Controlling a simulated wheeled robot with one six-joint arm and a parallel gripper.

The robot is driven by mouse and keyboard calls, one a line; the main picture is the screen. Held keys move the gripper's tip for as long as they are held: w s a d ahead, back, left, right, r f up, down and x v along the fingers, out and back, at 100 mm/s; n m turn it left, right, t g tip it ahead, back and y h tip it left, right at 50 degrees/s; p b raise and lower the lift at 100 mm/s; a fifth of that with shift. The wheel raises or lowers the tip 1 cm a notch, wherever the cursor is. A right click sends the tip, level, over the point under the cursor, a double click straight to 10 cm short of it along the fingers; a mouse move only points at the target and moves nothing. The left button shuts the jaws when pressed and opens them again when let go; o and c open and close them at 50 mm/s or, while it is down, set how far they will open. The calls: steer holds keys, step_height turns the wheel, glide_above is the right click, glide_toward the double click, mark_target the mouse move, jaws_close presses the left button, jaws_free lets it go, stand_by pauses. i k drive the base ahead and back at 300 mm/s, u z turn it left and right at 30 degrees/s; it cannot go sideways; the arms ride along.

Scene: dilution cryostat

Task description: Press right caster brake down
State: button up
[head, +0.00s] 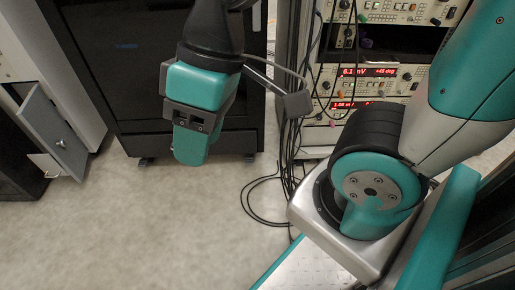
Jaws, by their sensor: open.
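My gripper (190,145) is in the upper middle of the head view, teal and grey, pointing down in front of a tall black cabinet (150,80). Its fingers are not clearly visible, and nothing shows held in it. At the cabinet's bottom edge are two small dark feet or casters, a left one (146,161) and a right one (250,157). The right one is to the right of my gripper in the picture, with a visible gap between. They are too small and dark to make out a brake lever or its position.
A rack of instruments (365,85) with lit red displays stands at the right. Black cables (265,200) hang beside it and loop onto the floor. A grey open door or panel (52,130) stands at the left. The pale floor (130,230) in front is clear.

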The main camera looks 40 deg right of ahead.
mark_target(249, 159)
steer(key=z, duration=2.25)
steer(key=k, duration=1.2)
steer(key=u, duration=1.4)
steer(key=i, duration=1)
